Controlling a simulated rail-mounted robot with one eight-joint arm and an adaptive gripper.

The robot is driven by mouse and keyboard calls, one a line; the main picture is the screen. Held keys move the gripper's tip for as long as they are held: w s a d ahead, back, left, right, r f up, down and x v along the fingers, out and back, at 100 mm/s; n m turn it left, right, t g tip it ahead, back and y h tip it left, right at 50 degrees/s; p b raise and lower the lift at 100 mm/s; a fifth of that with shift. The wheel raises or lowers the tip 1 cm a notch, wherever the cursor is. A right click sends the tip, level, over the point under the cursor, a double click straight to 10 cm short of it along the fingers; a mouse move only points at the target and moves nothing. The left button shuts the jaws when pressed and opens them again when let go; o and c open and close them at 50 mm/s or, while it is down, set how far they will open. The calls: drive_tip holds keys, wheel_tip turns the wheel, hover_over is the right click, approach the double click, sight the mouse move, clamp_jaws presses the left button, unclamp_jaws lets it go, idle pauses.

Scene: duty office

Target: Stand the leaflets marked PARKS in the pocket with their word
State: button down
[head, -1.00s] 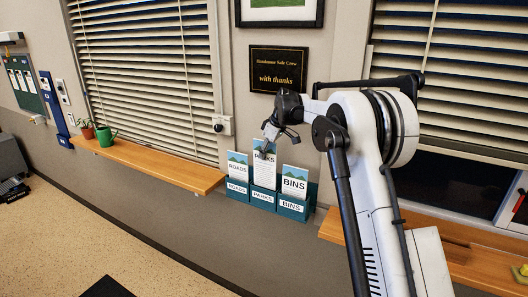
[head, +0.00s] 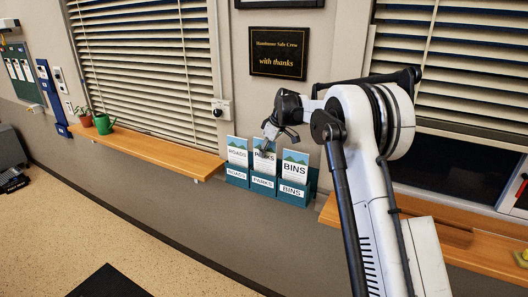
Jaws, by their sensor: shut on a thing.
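The leaflets marked PARKS (head: 264,164) stand upright at the middle pocket (head: 263,183) of the teal wall rack, whose label reads PARKS. My gripper (head: 266,150) is shut on their upper part and partly covers the word. Their lower part is hidden behind the pocket's front, and their top is about level with the neighbours. The left pocket (head: 236,174) is labelled ROADS and holds ROADS leaflets (head: 237,153). The right pocket (head: 293,191) is labelled BINS and holds BINS leaflets (head: 295,167).
A wooden sill (head: 150,150) runs to the left of the rack, with a green watering can (head: 103,124) and a potted plant (head: 85,118) at its far end. Another wooden sill (head: 480,255) lies to the right. A black plaque (head: 279,52) hangs above the rack.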

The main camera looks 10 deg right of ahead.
drive_tip(key=shift+f, duration=0.1)
drive_tip(key=c, duration=1.8)
unclamp_jaws()
drive_tip(key=v, duration=1.1)
drive_tip(key=shift+r, duration=0.35)
drive_tip(key=shift+s+r, duration=0.2)
drive_tip(key=s+a+r+m+t+h+b, duration=0.1)
drive_tip(key=s+m+b, duration=0.2)
drive_tip(key=s, duration=1)
drive_tip(key=s+a+r+m+t+h+b, duration=0.1)
drive_tip(key=s+a+m+b, duration=0.15)
drive_tip(key=s, duration=0.95)
drive_tip(key=s+f+m+b, duration=0.1)
drive_tip(key=s+f+b, duration=0.1)
drive_tip(key=s+f, duration=0.3)
drive_tip(key=s+f+m+t+h+b, duration=0.1)
drive_tip(key=s+f, duration=0.5)
drive_tip(key=s, duration=0.6)
drive_tip(key=s+f+m+t+b, duration=0.1)
drive_tip(key=s+f+m+b, duration=0.1)
drive_tip(key=s+f, duration=0.4)
drive_tip(key=shift+s+d+f+m+h+b, duration=0.1)
drive_tip(key=shift+s+m+h+b, duration=0.1)
drive_tip(key=shift+s, duration=0.65)
drive_tip(key=shift+s+d+f+m+h+b, duration=0.1)
drive_tip(key=shift+s+f+b, duration=0.05)
drive_tip(key=shift+s, duration=0.75)
